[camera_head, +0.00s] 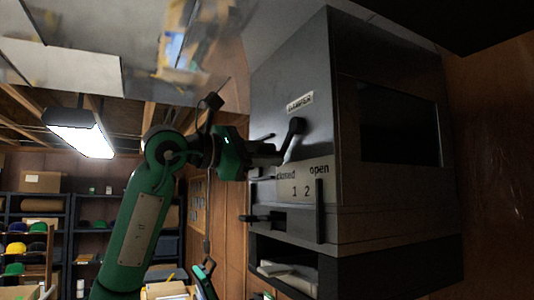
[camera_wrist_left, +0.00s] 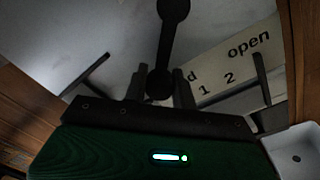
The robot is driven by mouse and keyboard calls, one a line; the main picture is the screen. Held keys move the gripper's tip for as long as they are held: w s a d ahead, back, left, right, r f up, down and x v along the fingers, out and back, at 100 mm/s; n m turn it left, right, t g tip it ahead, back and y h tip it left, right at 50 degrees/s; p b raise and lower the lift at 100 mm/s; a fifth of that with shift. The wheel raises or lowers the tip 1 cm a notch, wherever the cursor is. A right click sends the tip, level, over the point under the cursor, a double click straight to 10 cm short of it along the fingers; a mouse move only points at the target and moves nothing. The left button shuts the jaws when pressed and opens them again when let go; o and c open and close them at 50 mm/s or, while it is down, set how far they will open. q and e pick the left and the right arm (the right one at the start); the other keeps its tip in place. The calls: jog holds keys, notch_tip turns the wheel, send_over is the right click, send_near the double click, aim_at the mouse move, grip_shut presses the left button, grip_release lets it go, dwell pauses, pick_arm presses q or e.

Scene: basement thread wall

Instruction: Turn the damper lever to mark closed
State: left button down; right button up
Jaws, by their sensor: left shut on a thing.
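The damper lever (camera_head: 291,141) is a dark bar on the face of a grey metal cabinet, below a "DAMPER" label. Its round pivot is at the top and its arm slants down-left in the head view. A pale plate (camera_head: 305,188) below reads "closed", 1, 2, "open". My left gripper (camera_head: 279,155) is shut on the lever's lower end. In the left wrist view the lever (camera_wrist_left: 166,45) runs down between the two fingers (camera_wrist_left: 160,88), its end near the "closed" side. The fingers cover most of that word. A green and black part, possibly my right gripper (camera_head: 204,278), shows low in the head view; its jaws are unclear.
The cabinet has a dark window panel (camera_head: 398,122) on the right. Dark bars stick out near the plate, one at its "open" side (camera_head: 320,210). An open compartment (camera_head: 290,270) lies below. Shelves with caps and boxes (camera_head: 40,225) stand far left.

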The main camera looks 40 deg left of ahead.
pick_arm(q)
jog(key=c, duration=1.1)
grip_release()
jog(key=shift+c, duration=0.2)
pick_arm(e)
jog(key=shift+w+a, duration=0.2)
jog(key=shift+w, duration=0.45)
jog(key=shift+s, duration=0.1)
pick_arm(q)
jog(key=shift+s, duration=0.1)
pick_arm(e)
jog(key=shift+a, duration=0.1)
pick_arm(q)
jog(key=shift+s+a, duration=0.15)
jog(key=shift+s, duration=0.1)
jog(key=b+v, duration=0.4)
jog(key=v, duration=0.9)
jog(key=shift+b, duration=0.4)
pick_arm(e)
jog(key=f, duration=0.4)
jog(key=shift+d+f, duration=0.25)
jog(key=shift+f, duration=0.15)
